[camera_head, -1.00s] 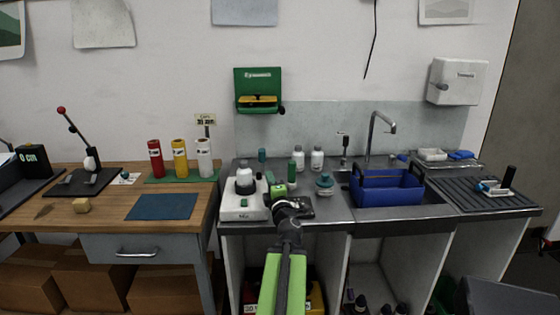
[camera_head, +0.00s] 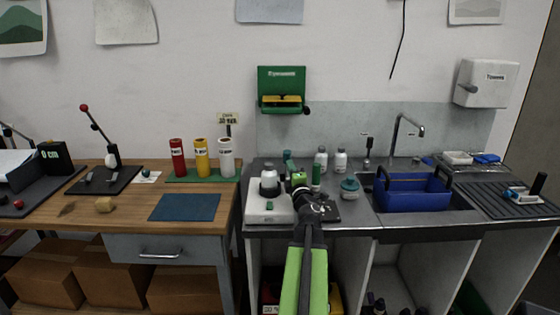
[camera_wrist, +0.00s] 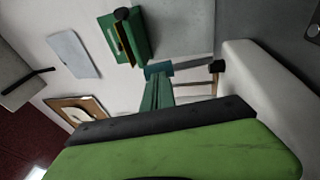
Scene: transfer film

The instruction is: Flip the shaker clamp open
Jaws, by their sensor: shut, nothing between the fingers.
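The shaker (camera_head: 268,212) is a white box with a white, dark-collared vessel on top, on the steel counter. My gripper (camera_head: 304,194) is at its right side in the head view, shut and empty. A small bright green part (camera_head: 299,179) shows just above my gripper; I cannot tell whether it is the clamp or part of my gripper. Whether the gripper touches the shaker is also unclear. In the wrist view a broad green and dark grey part fills the bottom, and a pale rounded shape on the right may be the shaker. The clamp's position cannot be made out.
A green tube (camera_head: 316,177) and a teal-lidded jar (camera_head: 349,188) stand close to the right of my gripper. White bottles (camera_head: 321,160) stand behind. A blue caddy (camera_head: 413,194) is at the sink. A blue mat (camera_head: 185,207) lies bare on the wooden bench.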

